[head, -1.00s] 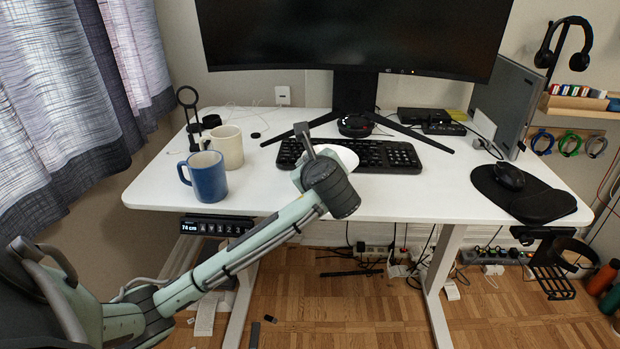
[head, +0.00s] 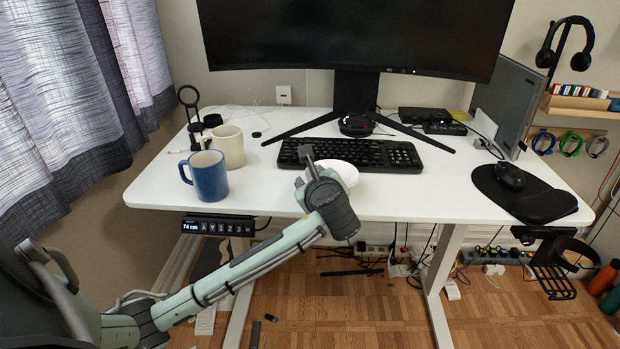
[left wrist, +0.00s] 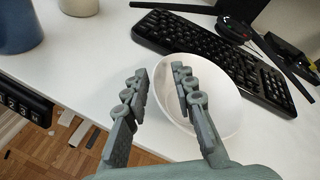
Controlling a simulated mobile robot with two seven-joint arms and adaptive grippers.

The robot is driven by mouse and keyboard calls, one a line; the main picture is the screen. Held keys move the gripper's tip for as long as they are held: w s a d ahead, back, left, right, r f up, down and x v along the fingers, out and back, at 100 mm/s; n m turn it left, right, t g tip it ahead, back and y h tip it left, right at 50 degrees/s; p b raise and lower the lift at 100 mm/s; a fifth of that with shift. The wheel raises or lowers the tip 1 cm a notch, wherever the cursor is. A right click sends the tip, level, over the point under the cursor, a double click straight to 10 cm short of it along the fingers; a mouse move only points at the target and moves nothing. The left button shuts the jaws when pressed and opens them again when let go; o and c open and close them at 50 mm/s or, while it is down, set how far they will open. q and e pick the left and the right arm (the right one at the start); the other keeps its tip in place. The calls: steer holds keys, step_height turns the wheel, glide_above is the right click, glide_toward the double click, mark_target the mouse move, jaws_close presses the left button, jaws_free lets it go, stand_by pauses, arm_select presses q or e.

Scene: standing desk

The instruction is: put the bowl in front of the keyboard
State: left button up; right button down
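The white bowl (head: 345,172) is at the front side of the black keyboard (head: 390,155), near the desk's front edge. My left gripper (head: 311,166) is at its left side and hides part of it. In the left wrist view the bowl (left wrist: 228,95) looks empty, and its far rim overlaps the keyboard (left wrist: 200,40) in the picture; I cannot tell if they touch. The left gripper's fingers (left wrist: 160,74) are apart there, one over the bowl's inside and one outside its rim, with a clear gap between. My right gripper is not in view.
A blue mug (head: 209,177) and a cream mug (head: 230,146) stand to the left. The monitor stand (head: 355,92) is behind the keyboard. A mouse on a black pad (head: 530,200) is at the right. The desk (head: 430,195) is clear between bowl and pad.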

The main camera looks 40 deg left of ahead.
arm_select(q)
steer(key=v, duration=1.2)
